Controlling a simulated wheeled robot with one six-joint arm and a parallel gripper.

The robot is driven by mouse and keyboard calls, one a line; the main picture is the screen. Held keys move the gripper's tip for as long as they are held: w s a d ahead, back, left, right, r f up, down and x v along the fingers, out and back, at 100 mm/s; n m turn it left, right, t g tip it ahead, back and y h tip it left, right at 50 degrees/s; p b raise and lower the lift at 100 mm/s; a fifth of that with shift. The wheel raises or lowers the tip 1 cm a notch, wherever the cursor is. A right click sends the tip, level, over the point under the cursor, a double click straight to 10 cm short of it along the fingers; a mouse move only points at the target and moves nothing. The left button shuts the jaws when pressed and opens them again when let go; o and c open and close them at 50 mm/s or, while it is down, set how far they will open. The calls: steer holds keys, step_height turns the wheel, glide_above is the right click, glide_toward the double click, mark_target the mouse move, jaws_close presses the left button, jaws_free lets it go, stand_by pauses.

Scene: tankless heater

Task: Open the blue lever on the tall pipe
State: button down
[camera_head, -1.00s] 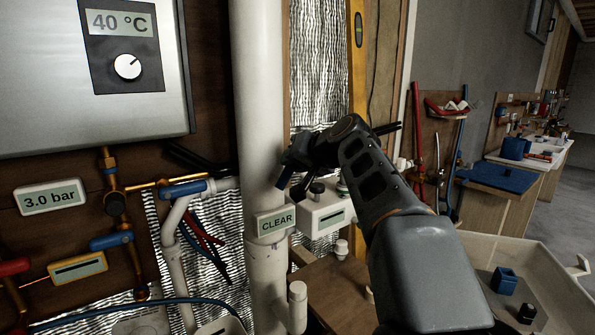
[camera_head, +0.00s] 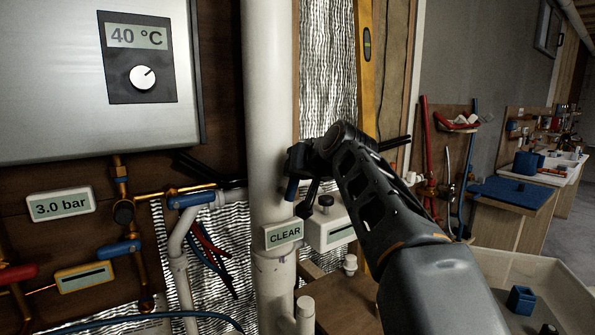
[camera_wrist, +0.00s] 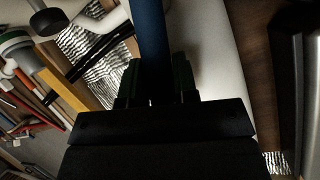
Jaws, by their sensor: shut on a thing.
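The tall white pipe (camera_head: 270,90) runs upright through the middle of the head view, with a sign reading CLEAR (camera_head: 284,234) on it. A blue lever (camera_head: 291,189) hangs steeply down beside the pipe's right side, partly hidden by my gripper (camera_head: 297,168). In the wrist view the blue lever (camera_wrist: 150,35) runs between my two fingers (camera_wrist: 157,82), which are shut on it. The pipe shows close behind as a pale surface (camera_wrist: 212,60). The lever's pivot is hidden.
Two more blue handles, one on a white pipe (camera_head: 191,200) and one on brass piping (camera_head: 119,249), are at left. A white box (camera_head: 330,230) with a dark knob stands right of the pipe. The heater (camera_head: 70,120) fills the upper left.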

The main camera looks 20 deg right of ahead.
steer(key=c, duration=0.9)
jaws_free()
steer(key=shift+s, duration=0.1)
steer(key=v, duration=1.3)
steer(key=shift+s+r, duration=0.1)
steer(key=shift+s, duration=0.25)
steer(key=shift+d, duration=0.1)
